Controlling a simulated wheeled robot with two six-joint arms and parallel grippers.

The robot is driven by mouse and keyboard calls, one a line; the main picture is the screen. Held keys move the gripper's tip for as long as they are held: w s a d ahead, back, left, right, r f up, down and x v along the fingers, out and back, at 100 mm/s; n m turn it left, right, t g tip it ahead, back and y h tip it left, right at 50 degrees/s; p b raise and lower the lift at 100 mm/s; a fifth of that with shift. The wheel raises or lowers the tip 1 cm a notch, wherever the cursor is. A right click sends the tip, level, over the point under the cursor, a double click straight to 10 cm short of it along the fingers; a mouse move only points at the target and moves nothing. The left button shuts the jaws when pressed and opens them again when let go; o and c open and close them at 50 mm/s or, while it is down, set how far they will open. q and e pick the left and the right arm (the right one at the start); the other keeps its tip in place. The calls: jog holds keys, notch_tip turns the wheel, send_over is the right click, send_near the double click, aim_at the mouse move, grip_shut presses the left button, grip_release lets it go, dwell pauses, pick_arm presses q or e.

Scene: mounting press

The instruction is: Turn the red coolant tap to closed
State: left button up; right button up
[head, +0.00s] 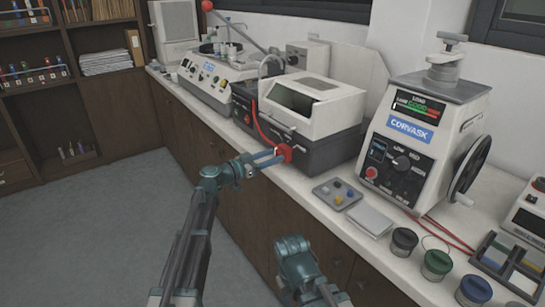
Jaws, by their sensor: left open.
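The red coolant tap (285,151) is a small round red knob at the front of the dark base of the white-lidded machine. My left gripper (270,158) reaches in from the left with its jaws open, its fingertips right at the tap. I cannot tell whether the fingers touch the tap or straddle it. The tap's exact turn position is too small to read. My right arm shows only as a teal joint at the bottom centre; its fingers are not visible.
The white-lidded machine (316,105) stands on a long white counter. The Corvask press (410,150) with a black handwheel stands to its right.

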pick_arm(q)
jog(key=shift+w+d, duration=0.15)
grip_shut()
jog(key=shift+n, duration=0.4)
jog(key=n, duration=0.3)
jog(key=shift+n, duration=0.4)
jog(key=shift+w+f+n, duration=0.1)
jog(key=shift+n, duration=1.9)
grip_release()
